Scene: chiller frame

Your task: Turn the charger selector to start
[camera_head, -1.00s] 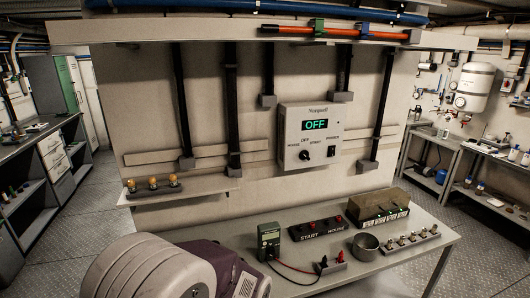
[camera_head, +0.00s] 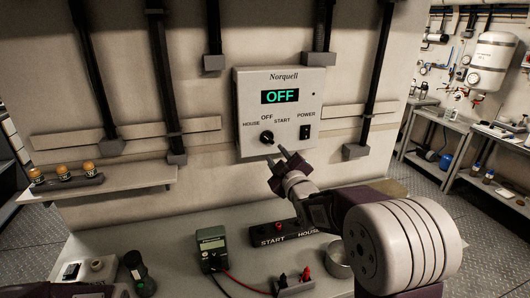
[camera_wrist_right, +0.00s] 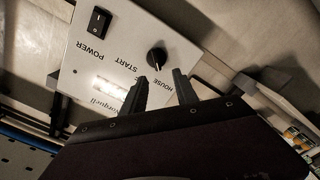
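The charger box (camera_head: 247,110) is a pale wall panel marked Norquell, and its display (camera_head: 280,96) reads OFF. The black selector knob (camera_head: 266,137) sits below the labels HOUSE, OFF and START. The way its pointer faces is too small to tell. The knob also shows in the right wrist view (camera_wrist_right: 156,59). My right gripper (camera_head: 276,154) is just below and right of the knob, with its fingers apart and nothing between them. In the right wrist view my right gripper (camera_wrist_right: 160,75) has both fingertips near the knob, apparently apart from it.
A black power switch (camera_head: 305,132) is right of the knob. On the bench below are a green multimeter (camera_head: 211,247), a START/HOUSE terminal block (camera_head: 272,236) and a metal cup (camera_head: 340,260). A small shelf (camera_head: 140,178) juts out at left.

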